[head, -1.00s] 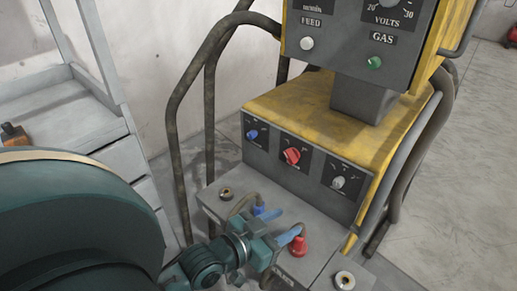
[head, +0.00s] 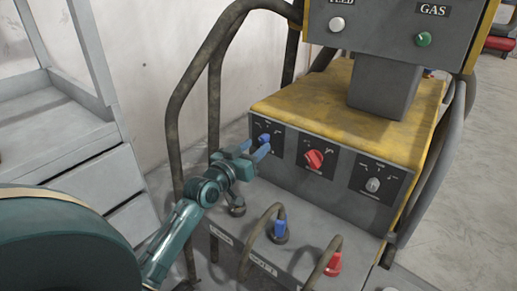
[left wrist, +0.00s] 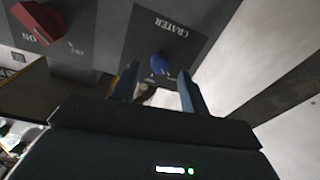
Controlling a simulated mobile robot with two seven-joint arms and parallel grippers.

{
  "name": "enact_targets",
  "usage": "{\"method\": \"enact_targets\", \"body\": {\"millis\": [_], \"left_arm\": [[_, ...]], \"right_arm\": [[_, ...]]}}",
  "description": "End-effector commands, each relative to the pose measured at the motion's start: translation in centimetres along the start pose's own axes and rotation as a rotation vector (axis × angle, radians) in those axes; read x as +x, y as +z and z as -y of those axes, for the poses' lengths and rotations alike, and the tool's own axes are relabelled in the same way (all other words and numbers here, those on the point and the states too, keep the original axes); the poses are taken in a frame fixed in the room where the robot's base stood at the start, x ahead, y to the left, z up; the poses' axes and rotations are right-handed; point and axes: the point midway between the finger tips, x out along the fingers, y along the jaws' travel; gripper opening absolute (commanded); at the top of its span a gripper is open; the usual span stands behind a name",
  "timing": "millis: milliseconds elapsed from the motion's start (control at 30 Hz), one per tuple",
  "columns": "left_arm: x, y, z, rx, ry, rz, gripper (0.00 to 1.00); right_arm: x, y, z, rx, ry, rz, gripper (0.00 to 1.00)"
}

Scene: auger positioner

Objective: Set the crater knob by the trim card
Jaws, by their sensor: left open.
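The crater knob (left wrist: 160,65) is blue and sits on a dark plate labelled CRATER in the left wrist view. In the head view the knob (head: 264,138) is at the left of the machine's lower panel, close behind my fingers. My left gripper (head: 254,151) is open in front of it. In the left wrist view the open fingers (left wrist: 160,85) point at the knob, one on either side below it; I cannot tell whether they touch it. I cannot make out a trim card. My right gripper is not in view.
A red knob (head: 314,159) and a grey knob (head: 373,185) sit to the right on the same panel. A blue plug (head: 280,229) and a red plug (head: 333,263), both with cables, stand on the ledge below. A bent tube rail (head: 172,120) rises at the left.

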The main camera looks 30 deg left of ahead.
Motion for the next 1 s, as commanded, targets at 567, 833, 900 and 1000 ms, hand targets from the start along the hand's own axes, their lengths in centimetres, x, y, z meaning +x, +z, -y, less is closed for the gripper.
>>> {"method": "enact_targets", "body": {"millis": [567, 833, 900, 1000], "left_arm": [[2.5, 0.1, 0.0, 0.000, 0.000, 0.002, 0.43], [2.5, 0.1, 0.0, 0.000, 0.000, 0.002, 0.21], [2.5, 0.1, 0.0, 0.000, 0.000, 0.001, 0.16], [2.5, 0.1, 0.0, 0.000, 0.000, 0.001, 0.07]], "right_arm": [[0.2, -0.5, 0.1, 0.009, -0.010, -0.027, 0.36], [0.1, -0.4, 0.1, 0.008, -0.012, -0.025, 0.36], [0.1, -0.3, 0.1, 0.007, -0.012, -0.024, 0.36], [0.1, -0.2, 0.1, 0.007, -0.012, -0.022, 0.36]]}}
